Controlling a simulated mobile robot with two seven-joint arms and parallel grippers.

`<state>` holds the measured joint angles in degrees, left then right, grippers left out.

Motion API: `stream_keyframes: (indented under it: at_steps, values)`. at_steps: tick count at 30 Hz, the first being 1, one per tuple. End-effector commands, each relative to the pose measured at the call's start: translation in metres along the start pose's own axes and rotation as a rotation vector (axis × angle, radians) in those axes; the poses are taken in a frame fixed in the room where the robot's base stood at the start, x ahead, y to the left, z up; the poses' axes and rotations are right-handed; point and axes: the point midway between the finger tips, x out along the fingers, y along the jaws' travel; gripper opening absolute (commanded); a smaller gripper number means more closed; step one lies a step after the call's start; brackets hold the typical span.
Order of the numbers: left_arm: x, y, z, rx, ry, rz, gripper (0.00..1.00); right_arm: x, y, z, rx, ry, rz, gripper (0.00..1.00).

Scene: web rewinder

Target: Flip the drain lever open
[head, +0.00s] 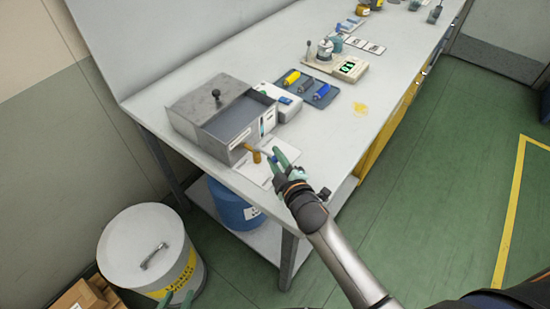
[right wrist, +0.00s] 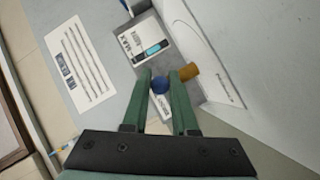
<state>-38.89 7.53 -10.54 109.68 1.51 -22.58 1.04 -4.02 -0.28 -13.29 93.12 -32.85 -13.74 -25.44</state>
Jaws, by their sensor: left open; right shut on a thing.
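The drain lever shows as a blue round knob (right wrist: 160,86) between the green fingers of my right gripper (right wrist: 161,78). The fingers are shut on it. In the head view my right gripper (head: 280,155) is at the front of a grey metal bath (head: 222,107), just beside its brass drain spout (head: 253,154). The spout (right wrist: 189,72) is right of the fingers in the right wrist view. The rest of the lever is hidden by the fingers. My left gripper (head: 178,301) is open at the bottom edge of the head view, low by a white drum, only its green tips showing.
A printed sheet (right wrist: 78,62) lies on the bench (head: 335,128) near the spout. A white lidded drum (head: 135,245) and a blue container (head: 228,205) are below.

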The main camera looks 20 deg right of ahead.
Motion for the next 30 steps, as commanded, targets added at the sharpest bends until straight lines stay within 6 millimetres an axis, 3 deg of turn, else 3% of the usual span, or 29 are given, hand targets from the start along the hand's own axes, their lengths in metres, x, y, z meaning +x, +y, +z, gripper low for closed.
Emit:
stream_keyframes:
  at_steps: [8,9,16,30]
  values:
    - [0.0000,0.0002,-0.0001,0.000,0.000,0.000,0.50,0.0001,-0.0001,-0.0010,0.002,0.001,0.000,0.00]
    - [-0.0001,0.0002,-0.0001,0.000,0.000,0.000,0.50,0.0001,-0.0002,-0.0010,0.002,0.001,0.000,0.30]
    - [0.0000,0.0002,-0.0001,0.000,0.000,0.000,0.50,0.0000,-0.0002,-0.0007,0.001,0.000,0.000,0.56]
    - [-0.0016,0.0003,-0.0017,0.000,0.000,0.000,0.50,0.0000,0.0020,0.0001,0.000,0.000,-0.001,0.57]
